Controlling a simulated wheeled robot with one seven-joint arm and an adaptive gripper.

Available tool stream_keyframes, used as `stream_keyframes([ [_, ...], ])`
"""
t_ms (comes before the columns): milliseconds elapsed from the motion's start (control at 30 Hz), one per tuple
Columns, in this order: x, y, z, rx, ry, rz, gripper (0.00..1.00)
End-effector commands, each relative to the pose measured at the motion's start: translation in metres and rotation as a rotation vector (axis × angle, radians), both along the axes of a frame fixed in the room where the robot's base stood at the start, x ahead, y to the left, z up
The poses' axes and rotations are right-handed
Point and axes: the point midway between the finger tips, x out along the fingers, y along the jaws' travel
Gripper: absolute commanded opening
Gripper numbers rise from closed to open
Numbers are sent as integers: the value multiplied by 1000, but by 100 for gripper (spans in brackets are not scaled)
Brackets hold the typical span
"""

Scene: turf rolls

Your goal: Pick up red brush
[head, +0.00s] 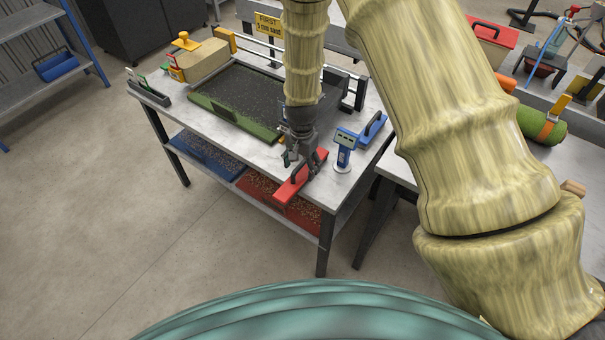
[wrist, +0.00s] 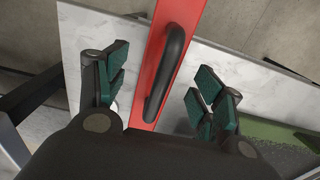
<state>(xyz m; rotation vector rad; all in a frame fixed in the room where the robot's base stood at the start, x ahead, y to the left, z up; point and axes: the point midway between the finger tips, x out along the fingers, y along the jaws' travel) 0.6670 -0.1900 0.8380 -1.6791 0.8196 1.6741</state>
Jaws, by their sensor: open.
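The red brush (head: 285,192) is a long red block with a black loop handle. My gripper hides part of the brush in the head view.
A blue device with a display (head: 345,150) stands close right of the brush, with a blue block (head: 373,128) behind it. A green-edged tray (head: 232,118) of dark grains lies left. Red (head: 280,197) and blue (head: 205,158) bins sit on the lower shelf.

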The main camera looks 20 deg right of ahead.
Motion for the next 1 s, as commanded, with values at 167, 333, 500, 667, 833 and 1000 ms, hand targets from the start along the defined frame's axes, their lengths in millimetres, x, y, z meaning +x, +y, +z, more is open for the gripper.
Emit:
stream_keyframes([
  [167, 0, -1, -15, 0, 1, 1, 68],
  [333, 0, -1, -31, 1, 1, 1, 68],
  [500, 0, -1, -41, 1, 1, 1, 68],
  [667, 0, -2, -43, 0, 0, 1, 68],
  [833, 1, -1, -43, 0, 0, 1, 62],
  [1000, 1, -2, -43, 0, 0, 1, 31],
])
